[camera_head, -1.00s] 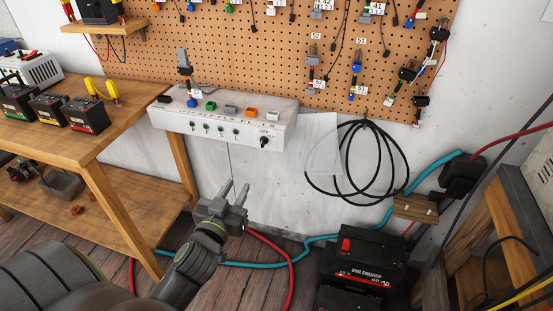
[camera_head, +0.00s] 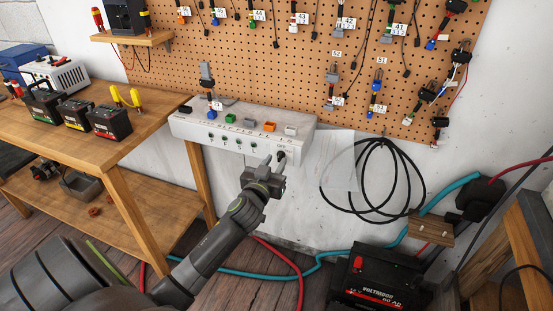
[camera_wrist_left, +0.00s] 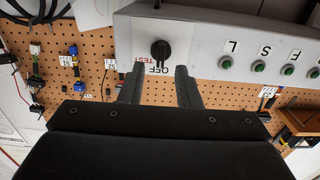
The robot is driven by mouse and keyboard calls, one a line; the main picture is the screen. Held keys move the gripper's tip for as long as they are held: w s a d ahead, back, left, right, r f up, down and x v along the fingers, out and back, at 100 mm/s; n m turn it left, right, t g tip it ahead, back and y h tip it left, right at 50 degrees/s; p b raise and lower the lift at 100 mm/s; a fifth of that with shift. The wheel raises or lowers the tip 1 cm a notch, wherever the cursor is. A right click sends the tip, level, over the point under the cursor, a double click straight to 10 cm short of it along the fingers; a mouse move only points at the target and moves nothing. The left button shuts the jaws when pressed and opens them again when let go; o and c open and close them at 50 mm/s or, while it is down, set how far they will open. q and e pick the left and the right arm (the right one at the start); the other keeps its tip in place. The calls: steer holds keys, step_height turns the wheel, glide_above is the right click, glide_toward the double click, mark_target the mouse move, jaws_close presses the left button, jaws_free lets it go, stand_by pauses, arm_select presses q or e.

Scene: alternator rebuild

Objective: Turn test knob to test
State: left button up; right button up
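The black test knob (camera_head: 282,154) is at the right end of the front of the light grey test box (camera_head: 222,138). In the left wrist view the knob (camera_wrist_left: 160,50) shows whole, with a red TEST label and a black OFF label beside it. I cannot tell surely which label it points at. My left gripper (camera_head: 271,164) is close in front of the knob. In the wrist view its two fingers (camera_wrist_left: 159,85) are apart and empty, and the knob appears beyond the tips, roughly between them. My right gripper is not in view.
Green buttons (camera_wrist_left: 258,67) with letter labels sit beside the knob. Coloured sockets line the box top. A pegboard (camera_head: 290,60) with hanging leads is behind. A black cable coil (camera_head: 375,190) hangs at right. A wooden bench (camera_head: 150,130) stands left, and a black battery (camera_head: 372,275) is low right.

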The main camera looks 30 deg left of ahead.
arm_select(q)
steer(key=shift+x, duration=0.95)
jaws_close()
